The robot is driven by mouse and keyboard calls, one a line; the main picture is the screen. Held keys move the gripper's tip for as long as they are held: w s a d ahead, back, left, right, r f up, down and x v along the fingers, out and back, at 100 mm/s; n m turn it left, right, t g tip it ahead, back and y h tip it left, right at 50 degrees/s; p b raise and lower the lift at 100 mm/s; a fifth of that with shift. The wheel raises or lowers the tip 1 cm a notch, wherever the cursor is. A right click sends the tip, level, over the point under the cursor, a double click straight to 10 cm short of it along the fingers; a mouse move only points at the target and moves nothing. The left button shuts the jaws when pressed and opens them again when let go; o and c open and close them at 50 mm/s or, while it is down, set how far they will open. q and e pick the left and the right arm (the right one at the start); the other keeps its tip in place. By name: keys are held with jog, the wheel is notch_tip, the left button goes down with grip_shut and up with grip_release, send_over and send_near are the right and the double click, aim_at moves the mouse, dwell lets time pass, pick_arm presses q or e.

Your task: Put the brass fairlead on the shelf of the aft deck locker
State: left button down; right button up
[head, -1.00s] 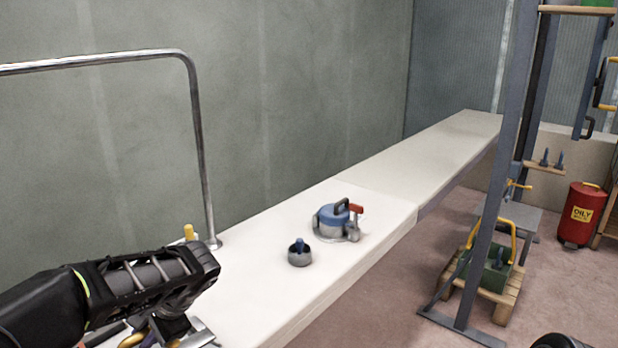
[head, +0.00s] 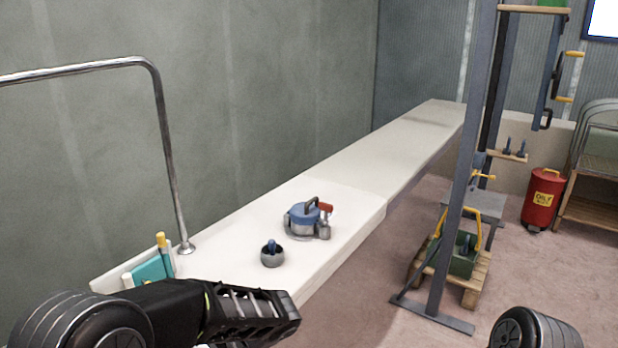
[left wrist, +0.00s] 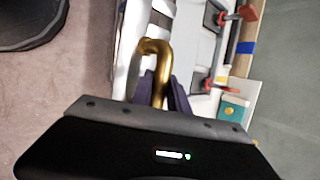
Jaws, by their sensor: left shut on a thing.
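In the left wrist view, my left gripper (left wrist: 166,98) is shut on the brass fairlead (left wrist: 155,48), a curved gold-coloured piece that sticks out past the fingers. In the head view my left arm comes in from the lower left over the white deck ledge, and its fingers and the fairlead are hidden below the picture edge. My right gripper is not in view; only a dark rounded part of mine shows at the lower right. I cannot make out the aft deck locker or its shelf for certain in either view.
A blue and grey pot-like device (head: 306,219) and a small grey cup with a blue knob (head: 272,254) stand on the white ledge (head: 360,190). A steel rail (head: 165,150) rises at left. A steel rack post (head: 458,190), green crate (head: 462,258) and red can (head: 543,200) stand right.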

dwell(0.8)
